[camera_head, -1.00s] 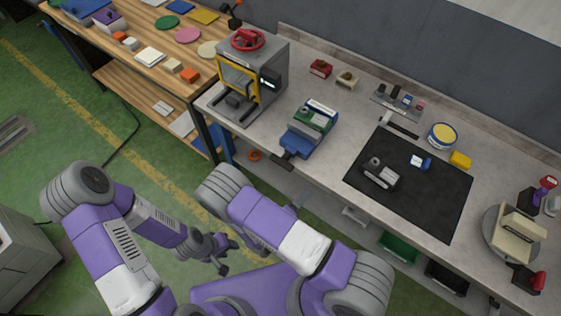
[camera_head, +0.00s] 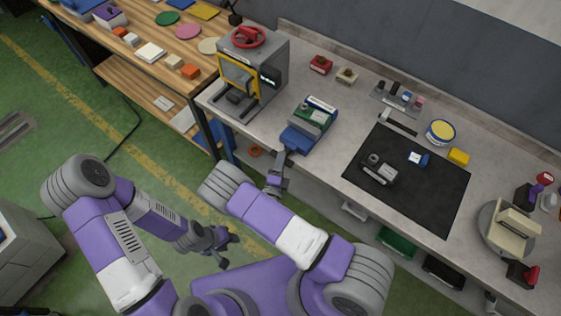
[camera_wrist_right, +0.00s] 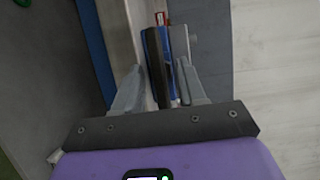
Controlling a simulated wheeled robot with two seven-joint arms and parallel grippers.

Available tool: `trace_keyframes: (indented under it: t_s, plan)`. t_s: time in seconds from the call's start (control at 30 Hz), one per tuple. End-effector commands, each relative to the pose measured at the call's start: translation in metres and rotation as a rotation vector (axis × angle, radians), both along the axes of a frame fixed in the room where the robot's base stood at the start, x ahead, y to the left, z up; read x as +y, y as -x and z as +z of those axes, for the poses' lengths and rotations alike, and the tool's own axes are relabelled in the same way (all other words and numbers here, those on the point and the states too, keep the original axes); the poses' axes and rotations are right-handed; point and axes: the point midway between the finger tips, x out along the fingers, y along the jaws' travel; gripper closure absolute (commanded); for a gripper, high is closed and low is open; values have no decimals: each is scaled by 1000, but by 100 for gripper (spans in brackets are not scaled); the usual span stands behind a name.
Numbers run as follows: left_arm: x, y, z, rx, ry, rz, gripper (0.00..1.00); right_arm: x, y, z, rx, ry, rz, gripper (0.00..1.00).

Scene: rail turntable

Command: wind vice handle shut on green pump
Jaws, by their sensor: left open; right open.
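The blue vice (camera_head: 298,138) stands at the front edge of the grey workbench. The green pump (camera_head: 317,115) sits in the vice between its jaws. My right gripper (camera_head: 282,160) is at the front of the vice, where the handle is now mostly hidden in the head view. In the right wrist view the open gripper (camera_wrist_right: 160,85) has a finger on each side of the black handle (camera_wrist_right: 155,65), with gaps visible. The blue vice body shows behind it. My left gripper (camera_head: 228,250) is open and empty, low over the floor, away from the bench.
A grey press (camera_head: 262,75) with a red handwheel stands left of the vice. A black mat (camera_head: 420,185) with a grey part (camera_head: 378,170) lies to the right. A turntable (camera_head: 497,230) is at the far right. A wooden bench (camera_head: 130,50) adjoins on the left.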

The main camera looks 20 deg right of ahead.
Motion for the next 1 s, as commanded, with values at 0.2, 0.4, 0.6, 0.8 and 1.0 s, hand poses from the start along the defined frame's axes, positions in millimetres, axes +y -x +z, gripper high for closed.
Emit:
trace_keyframes:
  t_s: [0.2,0.4,0.6,0.8,1.0]
  plan:
    - [0,0,0,0,0,0,57,0,0,0,0,-1,0,69]
    - [0,0,0,0,0,0,57,0,0,0,0,-1,0,99]
    - [0,0,-1,0,0,0,57,0,0,0,-8,-6,0,100]
    - [0,0,-8,0,0,0,57,1,0,-2,-54,-42,3,100]
    - [0,0,-22,0,0,0,57,1,0,-5,-159,-122,4,100]
